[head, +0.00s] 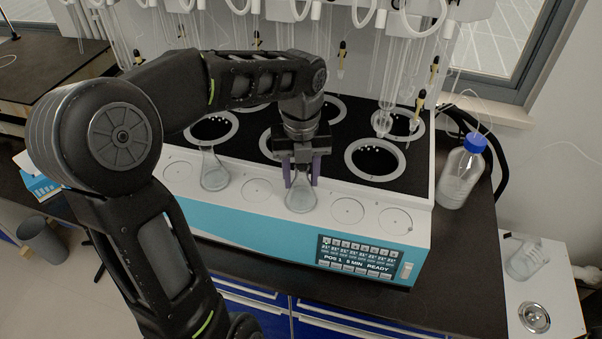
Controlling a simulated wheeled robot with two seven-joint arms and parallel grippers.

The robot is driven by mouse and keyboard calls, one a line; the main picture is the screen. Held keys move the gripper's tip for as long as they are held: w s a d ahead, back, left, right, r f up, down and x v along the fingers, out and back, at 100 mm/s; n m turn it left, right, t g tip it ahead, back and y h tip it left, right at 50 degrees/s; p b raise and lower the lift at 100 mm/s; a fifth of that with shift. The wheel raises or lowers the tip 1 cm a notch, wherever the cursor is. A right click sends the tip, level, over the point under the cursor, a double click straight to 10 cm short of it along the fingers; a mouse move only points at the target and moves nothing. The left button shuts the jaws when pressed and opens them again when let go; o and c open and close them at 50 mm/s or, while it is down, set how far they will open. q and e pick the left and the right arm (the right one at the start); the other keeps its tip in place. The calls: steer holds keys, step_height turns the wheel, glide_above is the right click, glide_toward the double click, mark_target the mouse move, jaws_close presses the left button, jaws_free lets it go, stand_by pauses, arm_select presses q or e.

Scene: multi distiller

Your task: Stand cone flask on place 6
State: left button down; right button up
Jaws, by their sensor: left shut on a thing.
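A clear cone flask (301,199) is between the purple fingers of my left gripper (301,176), which is shut on it. The flask is upright at the white front ledge of the distiller (322,213), between a bare round place (257,190) on its left and another bare round place (347,210) on its right. I cannot tell whether its base touches the ledge. The numbering of the places is not readable. A second cone flask (214,176) stands on the ledge to the left. My right gripper is not in view.
Behind the ledge are open round heating wells (375,160) with glass tubes hanging above. A bottle with a blue cap (461,175) stands right of the distiller. Another bare place (395,221) is at the ledge's right end.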

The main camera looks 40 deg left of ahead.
arm_select(q)
steer(key=c, duration=0.8)
jaws_free()
step_height(320, 180, up, 12)
steer(key=p, duration=0.3)
steer(key=shift+p, duration=0.3)
stand_by(0.4)
